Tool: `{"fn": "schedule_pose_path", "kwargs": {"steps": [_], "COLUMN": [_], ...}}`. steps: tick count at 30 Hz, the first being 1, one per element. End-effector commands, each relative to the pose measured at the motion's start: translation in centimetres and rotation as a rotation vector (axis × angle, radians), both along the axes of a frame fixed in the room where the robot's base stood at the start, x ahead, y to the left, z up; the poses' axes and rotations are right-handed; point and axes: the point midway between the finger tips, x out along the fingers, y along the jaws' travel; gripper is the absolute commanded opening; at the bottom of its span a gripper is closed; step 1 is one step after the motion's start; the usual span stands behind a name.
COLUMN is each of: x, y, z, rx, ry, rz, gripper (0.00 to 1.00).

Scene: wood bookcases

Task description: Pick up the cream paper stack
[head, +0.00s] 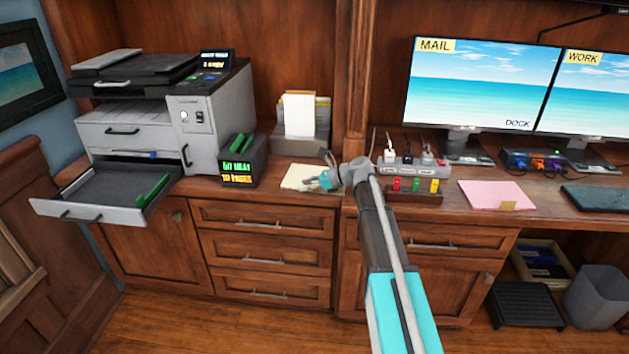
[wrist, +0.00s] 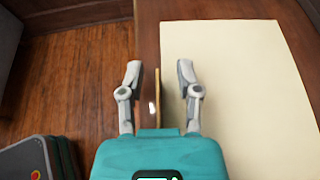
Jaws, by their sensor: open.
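The cream paper stack (head: 296,174) lies flat on the wooden counter beside the printer, near the counter's front edge. It also fills much of the right side of the wrist view (wrist: 240,75). My gripper (head: 322,182) is at the right end of the stack in the head view and hides part of it. In the wrist view my gripper (wrist: 159,72) is open. Its right finger overlaps the stack's left margin, and its left finger is beyond the counter edge, over the floor. A thin upright tan strip shows between the fingers. I cannot tell whether either finger touches the paper.
A grey printer (head: 200,115) with its lower tray (head: 90,212) pulled out stands at left. A power strip (head: 413,170) and pink paper (head: 484,194) lie right.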

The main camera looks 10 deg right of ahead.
Motion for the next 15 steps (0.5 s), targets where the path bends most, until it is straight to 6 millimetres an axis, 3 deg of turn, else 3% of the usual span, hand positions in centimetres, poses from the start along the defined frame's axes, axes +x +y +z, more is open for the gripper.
{"fn": "schedule_pose_path", "kwargs": {"steps": [9, 15], "x": [-0.01, -0.01], "y": [0.05, 0.08], "z": [0.00, 0.00], "rx": [0.000, 0.000], "ry": [0.000, 0.000], "rz": [0.001, 0.001], "gripper": [0.44, 0.09]}}
